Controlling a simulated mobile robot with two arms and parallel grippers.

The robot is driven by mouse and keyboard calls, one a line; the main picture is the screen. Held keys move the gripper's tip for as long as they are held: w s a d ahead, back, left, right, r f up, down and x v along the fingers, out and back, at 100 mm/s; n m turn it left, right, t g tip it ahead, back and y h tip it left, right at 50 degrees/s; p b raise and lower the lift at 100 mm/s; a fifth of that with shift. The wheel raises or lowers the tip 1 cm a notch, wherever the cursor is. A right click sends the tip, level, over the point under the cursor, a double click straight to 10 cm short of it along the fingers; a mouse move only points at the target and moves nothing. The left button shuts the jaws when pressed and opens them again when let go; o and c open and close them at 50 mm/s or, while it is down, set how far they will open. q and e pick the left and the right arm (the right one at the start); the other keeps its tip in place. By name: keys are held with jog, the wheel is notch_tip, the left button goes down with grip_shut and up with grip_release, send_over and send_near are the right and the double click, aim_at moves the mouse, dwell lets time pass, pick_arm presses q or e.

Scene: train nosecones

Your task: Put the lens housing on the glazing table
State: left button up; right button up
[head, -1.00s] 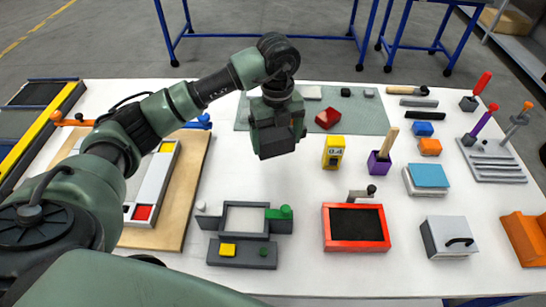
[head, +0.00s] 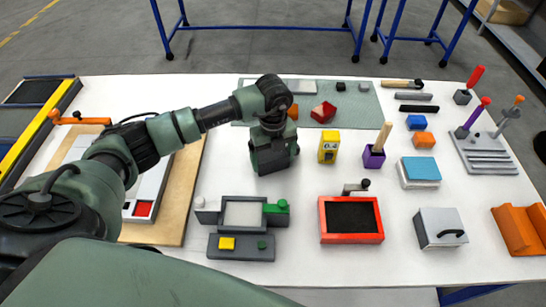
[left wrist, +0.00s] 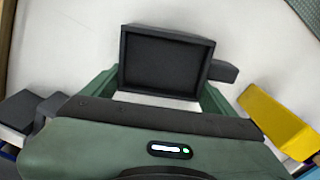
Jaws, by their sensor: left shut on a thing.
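My left gripper (head: 272,148) is shut on a dark grey, box-shaped piece, which I take to be the lens housing (left wrist: 166,62). In the left wrist view the housing is a rectangular frame with a recessed black face and a small lug at its right, between the green fingers. In the head view it is mostly hidden by the gripper, over the white table behind a grey fixture (head: 241,247). My right gripper is not in view.
A yellow block (head: 328,147) stands close to the right of the gripper. A red box with a black top (head: 351,236) is at front right. A wooden board (head: 189,200) lies to the left. A red part (head: 323,111) lies on the grey-green mat (head: 358,105) behind.

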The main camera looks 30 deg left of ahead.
pick_arm(q)
jog(key=o, duration=1.5)
jog(key=shift+f, duration=0.1)
jog(key=shift+c, duration=0.2)
jog(key=shift+r, duration=0.6)
notch_tip(320, 180, up, 11)
jog(key=b, duration=0.3)
